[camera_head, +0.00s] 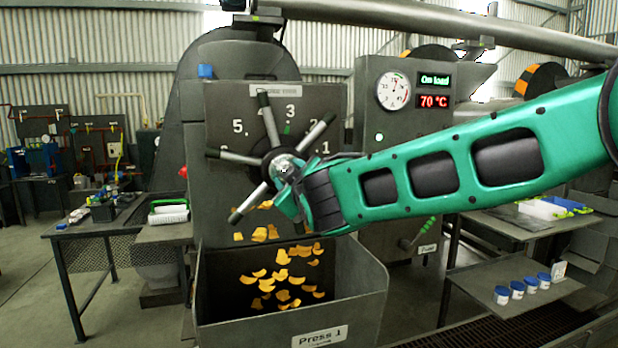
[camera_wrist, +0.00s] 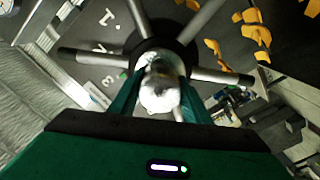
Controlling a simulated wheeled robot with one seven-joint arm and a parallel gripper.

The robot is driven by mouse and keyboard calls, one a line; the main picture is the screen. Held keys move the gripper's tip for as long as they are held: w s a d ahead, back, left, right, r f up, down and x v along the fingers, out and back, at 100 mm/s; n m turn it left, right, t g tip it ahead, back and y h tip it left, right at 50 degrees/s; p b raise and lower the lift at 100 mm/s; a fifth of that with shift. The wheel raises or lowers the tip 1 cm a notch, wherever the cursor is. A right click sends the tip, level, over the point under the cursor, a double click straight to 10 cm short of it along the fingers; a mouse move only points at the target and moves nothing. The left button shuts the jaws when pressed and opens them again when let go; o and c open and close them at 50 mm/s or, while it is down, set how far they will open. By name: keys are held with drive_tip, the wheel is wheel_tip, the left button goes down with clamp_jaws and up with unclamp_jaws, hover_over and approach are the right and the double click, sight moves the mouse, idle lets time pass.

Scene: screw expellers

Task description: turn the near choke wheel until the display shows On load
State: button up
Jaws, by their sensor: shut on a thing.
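The near choke wheel (camera_head: 262,152) is a dark hub with several metal spokes, mounted on the front of the press over a numbered dial. My gripper (camera_head: 288,180) reaches in from the right, and its jaws are shut on the silver knob at the wheel's centre. In the wrist view the fingers (camera_wrist: 157,95) flank the shiny knob (camera_wrist: 160,88), with spokes spreading around it. The dial numbers 5, 3, 2 and 1 show; others are hidden by spokes. The display (camera_head: 435,79) reads "On load" in green, with "70 °C" in red below.
Orange flakes fall in front of the press into the grey bin (camera_head: 330,303) labelled "Press 1". A round gauge (camera_head: 394,91) sits left of the display. A workbench (camera_head: 110,227) stands at left, and a shelf with blue-lidded jars (camera_head: 517,289) at right.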

drive_tip(key=shift+w+d+r, duration=0.1)
drive_tip(key=shift+r, duration=0.05)
drive_tip(key=o, duration=1.5)
drive_tip(key=shift+w, duration=0.1)
drive_tip(key=v, duration=1)
drive_tip(key=shift+s, duration=0.35)
